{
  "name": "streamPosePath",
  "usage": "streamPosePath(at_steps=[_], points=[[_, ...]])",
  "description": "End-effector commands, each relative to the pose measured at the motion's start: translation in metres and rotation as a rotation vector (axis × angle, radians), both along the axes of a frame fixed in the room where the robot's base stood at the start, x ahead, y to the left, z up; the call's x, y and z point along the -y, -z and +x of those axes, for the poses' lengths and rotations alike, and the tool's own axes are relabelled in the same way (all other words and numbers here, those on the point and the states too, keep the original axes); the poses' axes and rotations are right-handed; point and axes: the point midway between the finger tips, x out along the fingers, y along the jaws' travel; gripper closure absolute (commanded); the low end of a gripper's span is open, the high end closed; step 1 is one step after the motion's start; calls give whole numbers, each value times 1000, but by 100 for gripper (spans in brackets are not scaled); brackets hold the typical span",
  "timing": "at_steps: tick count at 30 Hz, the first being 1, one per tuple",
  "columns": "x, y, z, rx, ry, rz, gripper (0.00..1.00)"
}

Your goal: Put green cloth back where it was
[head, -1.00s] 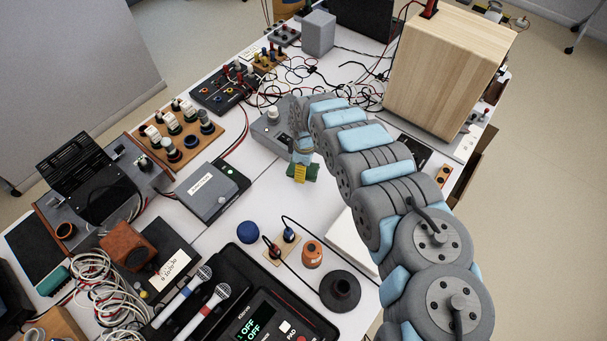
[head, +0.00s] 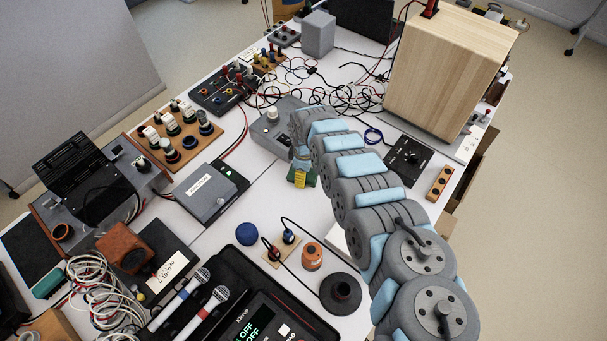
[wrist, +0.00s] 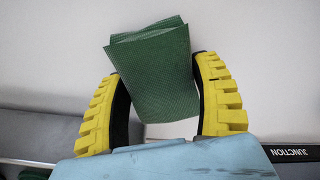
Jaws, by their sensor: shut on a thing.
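The green cloth (wrist: 152,68) is a folded, layered pad between the yellow ridged fingers of my gripper (wrist: 160,95) in the wrist view. My gripper is shut on it. In the head view my gripper (head: 301,180) points down over the white table (head: 265,205), near its middle. Only a small part of the green cloth (head: 312,180) shows there beside the yellow fingers. White table surface lies behind the cloth in the wrist view. I cannot tell whether the cloth touches the table.
A grey box with a white knob (head: 272,131) stands just behind my gripper. A grey junction box (head: 207,194) is to the left. A large wooden speaker cabinet (head: 445,70) stands at back right.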

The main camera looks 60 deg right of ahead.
Motion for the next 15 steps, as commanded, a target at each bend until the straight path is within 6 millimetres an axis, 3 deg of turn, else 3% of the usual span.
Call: streamPosePath(at_steps=[6,7,9,15], points=[[0,4,0,0,0,1,70],[0,3,0,0,0,1,27],[0,3,0,0,0,1,7],[-1,3,0,0,0,1,5]])
